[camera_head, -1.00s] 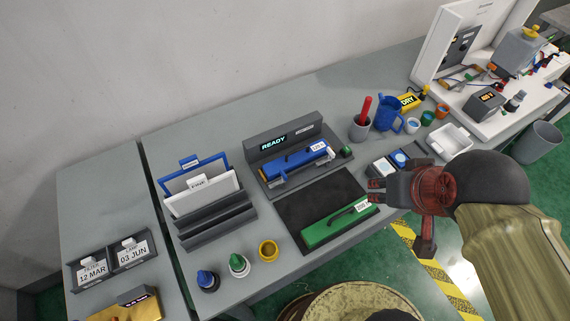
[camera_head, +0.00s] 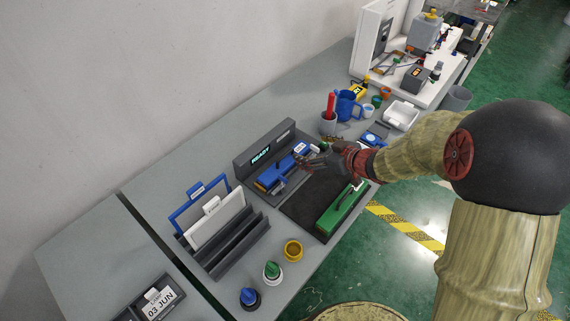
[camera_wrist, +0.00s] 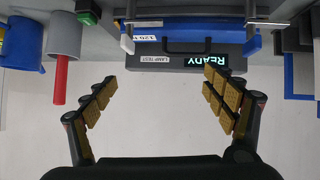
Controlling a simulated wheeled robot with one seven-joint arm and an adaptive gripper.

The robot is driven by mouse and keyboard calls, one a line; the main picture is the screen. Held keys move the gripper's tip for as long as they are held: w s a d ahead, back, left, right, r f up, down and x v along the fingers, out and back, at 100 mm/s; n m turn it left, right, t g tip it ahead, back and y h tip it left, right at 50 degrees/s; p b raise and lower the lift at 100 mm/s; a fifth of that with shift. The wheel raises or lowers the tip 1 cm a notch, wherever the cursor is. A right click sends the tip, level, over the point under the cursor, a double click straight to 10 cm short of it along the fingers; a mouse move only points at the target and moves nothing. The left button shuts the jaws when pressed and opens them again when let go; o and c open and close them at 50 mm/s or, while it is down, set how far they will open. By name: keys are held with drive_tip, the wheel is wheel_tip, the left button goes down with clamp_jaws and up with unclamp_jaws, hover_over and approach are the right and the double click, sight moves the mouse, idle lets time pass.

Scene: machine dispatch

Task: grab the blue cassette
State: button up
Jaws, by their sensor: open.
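The blue cassette (camera_head: 272,176) sits in a grey dock (camera_head: 248,160) whose display reads READY. It carries a white label and a dark handle. In the wrist view the cassette (camera_wrist: 190,22) is above the middle, seen upside down, with the READY display below it. My gripper (camera_head: 308,164) is over the right end of the cassette in the head view and partly hides it. In the wrist view my gripper (camera_wrist: 158,88) has its two padded fingers spread wide, with nothing between them. The cassette appears beyond the fingertips. I cannot tell the exact gap.
A green cassette (camera_head: 340,212) lies on a dark mat (camera_head: 298,205) in front of the dock. A grey cup with a red stick (camera_head: 329,122) and a blue jug (camera_head: 348,105) stand behind my gripper. A rack with blue and white panels (camera_head: 240,246) stands to the left.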

sight(288, 163)
drive_tip(key=shift+o, duration=0.3)
drive_tip(key=shift+s+a+f+n+g+y, duration=0.2)
drive_tip(key=shift+s+a+f+y, duration=0.2)
drive_tip(key=shift+a+f, duration=0.2)
drive_tip(key=shift+s+a+f+n+g+y, duration=0.1)
drive_tip(key=shift+s+a+f+g+y, duration=0.1)
drive_tip(key=shift+s+a+f+y, duration=0.3)
drive_tip(key=x, duration=0.3)
drive_tip(key=shift+s+f+b, duration=0.1)
drive_tip(key=shift+s+b, duration=0.1)
drive_tip(key=shift+b, duration=0.15)
drive_tip(key=b+x, duration=0.2)
drive_tip(key=x, duration=0.3)
drive_tip(key=shift+w+a, duration=0.1)
drive_tip(key=shift+a, duration=0.1)
drive_tip(key=shift+c, duration=0.3)
drive_tip(key=c, duration=2.1)
